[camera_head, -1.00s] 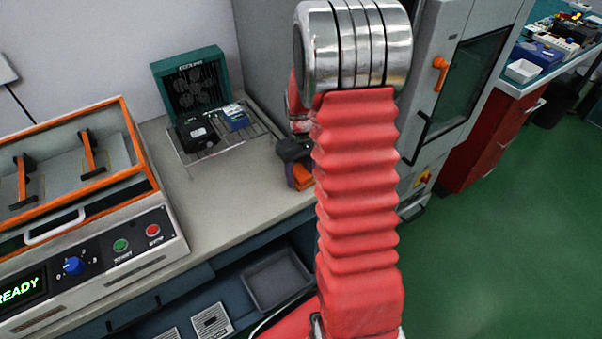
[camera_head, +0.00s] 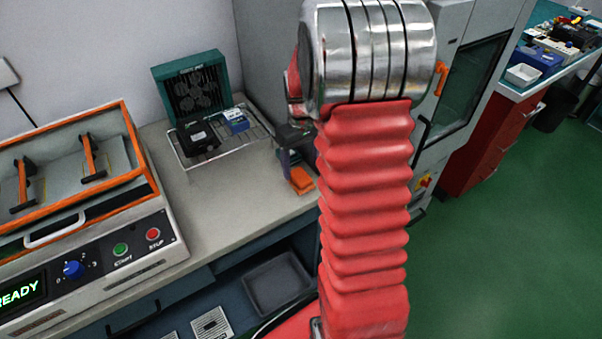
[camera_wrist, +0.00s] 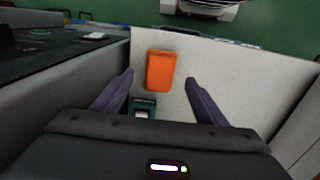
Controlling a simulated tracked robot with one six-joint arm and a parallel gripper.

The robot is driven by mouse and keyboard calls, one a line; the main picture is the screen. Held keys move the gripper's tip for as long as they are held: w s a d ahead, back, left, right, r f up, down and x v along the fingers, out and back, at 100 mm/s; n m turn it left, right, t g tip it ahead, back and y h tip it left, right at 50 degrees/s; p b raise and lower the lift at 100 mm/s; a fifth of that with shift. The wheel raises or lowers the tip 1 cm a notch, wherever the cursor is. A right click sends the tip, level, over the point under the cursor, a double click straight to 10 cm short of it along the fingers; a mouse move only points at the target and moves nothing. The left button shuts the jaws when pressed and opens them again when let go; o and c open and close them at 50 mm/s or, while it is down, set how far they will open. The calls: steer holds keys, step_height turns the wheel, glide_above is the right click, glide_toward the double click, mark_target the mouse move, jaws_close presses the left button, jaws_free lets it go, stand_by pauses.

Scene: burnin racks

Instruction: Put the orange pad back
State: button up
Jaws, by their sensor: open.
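The orange pad (camera_head: 302,180) lies on the pale bench near its front edge. In the wrist view the pad (camera_wrist: 161,70) lies on the bench surface, slightly beyond and between my fingertips. My gripper (camera_wrist: 160,80) is open, with a dark purple finger on each side and nothing held between them. In the head view my gripper (camera_head: 288,155) is partly hidden behind my red arm, just above and behind the pad. A small teal and dark item (camera_wrist: 143,107) shows between the fingers, nearer the palm; I cannot tell what it is.
A wire rack (camera_head: 228,147) with a black device and a blue box stands before a teal fan unit (camera_head: 192,85). An orange-edged machine (camera_head: 75,190) showing READY stands at left. A grey cabinet (camera_head: 455,60) stands at right. Bench between machine and rack is clear.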

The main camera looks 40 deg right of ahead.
mark_target(301, 177)
step_height(301, 177, up, 6)
stand_by(0.4)
steer(key=shift+r, duration=0.1)
steer(key=s+a+r+t, duration=0.3)
steer(key=s+a+r, duration=0.3)
steer(key=a+r, duration=0.55)
steer(key=s+a+r+t, duration=0.1)
steer(key=s+a+t, duration=0.1)
steer(key=s+a, duration=0.9)
steer(key=shift+s+a+n+t, duration=0.25)
steer(key=shift+a+n+t, duration=0.05)
steer(key=shift+a, duration=0.05)
steer(key=shift+r, duration=0.1)
stand_by(0.8)
